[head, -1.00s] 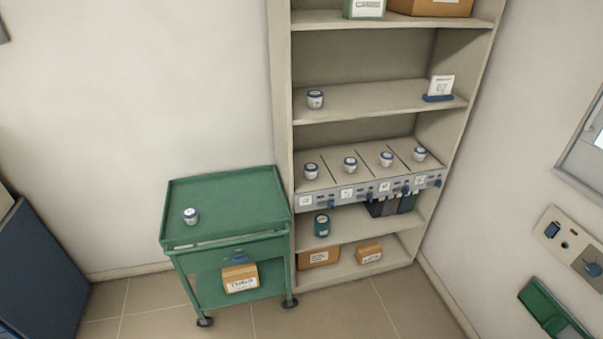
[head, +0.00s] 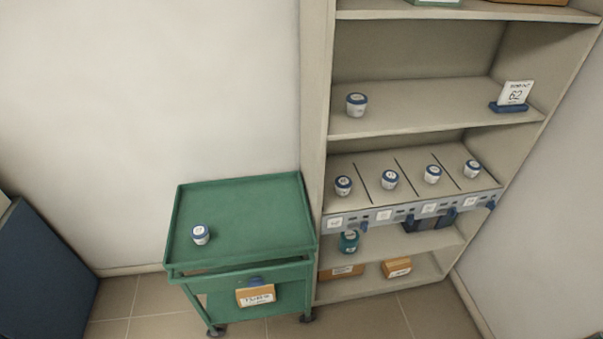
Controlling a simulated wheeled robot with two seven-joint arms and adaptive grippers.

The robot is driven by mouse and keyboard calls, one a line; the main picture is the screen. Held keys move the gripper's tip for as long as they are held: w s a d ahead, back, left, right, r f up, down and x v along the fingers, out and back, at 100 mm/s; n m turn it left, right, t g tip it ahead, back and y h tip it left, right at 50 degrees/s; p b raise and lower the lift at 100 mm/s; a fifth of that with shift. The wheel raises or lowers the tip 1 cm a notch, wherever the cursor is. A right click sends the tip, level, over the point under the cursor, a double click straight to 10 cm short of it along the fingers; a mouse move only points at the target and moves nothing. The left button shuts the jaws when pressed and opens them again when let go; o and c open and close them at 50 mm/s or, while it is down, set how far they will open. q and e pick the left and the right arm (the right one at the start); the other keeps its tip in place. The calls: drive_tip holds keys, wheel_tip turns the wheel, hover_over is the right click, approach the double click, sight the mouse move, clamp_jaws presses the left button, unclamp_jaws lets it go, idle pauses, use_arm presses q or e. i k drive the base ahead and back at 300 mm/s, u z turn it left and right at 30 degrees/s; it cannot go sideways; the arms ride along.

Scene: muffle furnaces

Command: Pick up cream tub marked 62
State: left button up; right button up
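Several small cream tubs with blue lids are in the head view, and the numbers on them are too small to read. One tub (head: 356,105) stands on the upper shelf at its left, on the same shelf as a white sign marked 62 (head: 515,94) in a blue holder. A row of tubs stands on the divided shelf below, the leftmost tub (head: 343,187) near its left end and the rightmost tub (head: 472,169) near its right end. Another tub (head: 200,235) stands on the green cart. Neither of my grippers is in view.
The green cart (head: 255,215) stands left of the shelf unit (head: 315,150), its top mostly bare. A teal jar (head: 349,241) and cardboard boxes (head: 397,267) are on the lower shelves. Tiled floor (head: 375,318) lies in front. A dark blue panel (head: 40,280) stands at far left.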

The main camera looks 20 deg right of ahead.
sight(343, 183)
drive_tip(key=z, duration=0.05)
drive_tip(key=i, duration=1.3)
drive_tip(key=z, duration=0.4)
